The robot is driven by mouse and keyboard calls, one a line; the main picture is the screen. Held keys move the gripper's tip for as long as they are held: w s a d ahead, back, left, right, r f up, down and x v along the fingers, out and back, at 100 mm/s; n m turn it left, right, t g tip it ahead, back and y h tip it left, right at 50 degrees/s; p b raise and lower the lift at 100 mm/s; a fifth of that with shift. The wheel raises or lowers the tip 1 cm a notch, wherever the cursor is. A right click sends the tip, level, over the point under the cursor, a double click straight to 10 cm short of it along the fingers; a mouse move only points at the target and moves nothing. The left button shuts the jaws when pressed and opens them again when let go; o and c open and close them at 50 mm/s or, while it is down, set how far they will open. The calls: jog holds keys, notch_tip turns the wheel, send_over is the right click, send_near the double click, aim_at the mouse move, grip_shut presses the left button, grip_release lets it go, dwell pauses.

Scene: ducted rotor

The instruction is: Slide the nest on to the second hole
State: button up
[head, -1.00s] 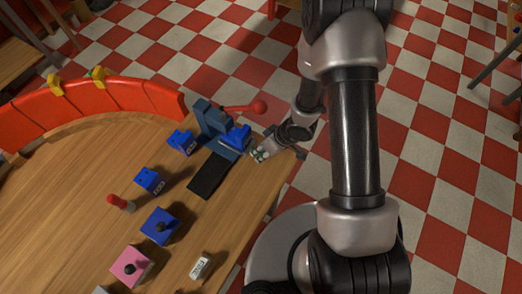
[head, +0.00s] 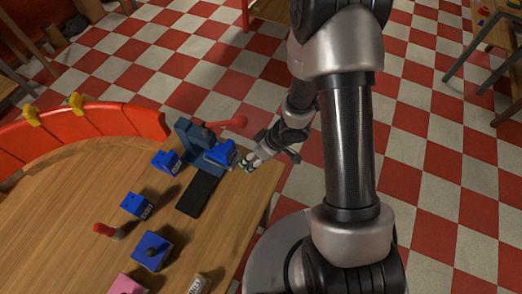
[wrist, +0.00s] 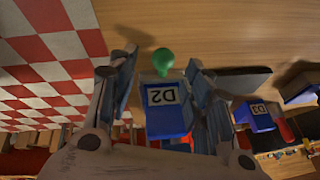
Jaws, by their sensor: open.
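A blue block with a white D2 label (wrist: 166,108) lies between my gripper's fingers in the wrist view, with a green ball knob (wrist: 163,60) at its end. In the head view a blue block (head: 221,154) sits at the blue lever press (head: 190,138), probably this same block. My gripper (head: 249,164) is just right of it. In the wrist view my gripper (wrist: 160,88) is open, with one finger on each side of the D2 block; I cannot tell whether they touch it. I cannot make out any holes, nor which part is the nest.
The press has a red ball lever (head: 239,120). A black strip (head: 197,195) lies before it. Blue blocks (head: 166,161) (head: 137,205), a blue plate (head: 152,250), a pink plate (head: 130,284) and a red-topped peg (head: 104,230) stand on the wooden table (head: 60,220). A D3 block (wrist: 258,116) is nearby.

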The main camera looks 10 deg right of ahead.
jog(key=v, duration=0.7)
jog(key=shift+r, duration=0.25)
jog(key=shift+d, duration=0.1)
jog(key=w+d+r+m+t+h+b, duration=0.2)
jog(key=w+d+r+t+h, duration=0.2)
jog(key=w+d+r, duration=0.4)
jog(key=s+d+r+m+h+b, duration=0.1)
jog(key=s+d+r+m+h, duration=0.15)
jog(key=r, duration=0.25)
jog(key=s+d+r+m+h, duration=0.1)
jog(key=s+d+r, duration=0.15)
jog(key=r, duration=0.35)
jog(key=s+a+r+m+y+b, duration=0.1)
jog(key=s+a, duration=0.3)
jog(key=s, duration=0.4)
jog(key=s+a+r+m+g+y+b, duration=0.1)
jog(key=s+a+r+y, duration=0.1)
jog(key=s+a, duration=0.3)
jog(key=s, duration=0.4)
jog(key=shift+s+g, duration=0.2)
jog(key=shift+g, duration=0.1)
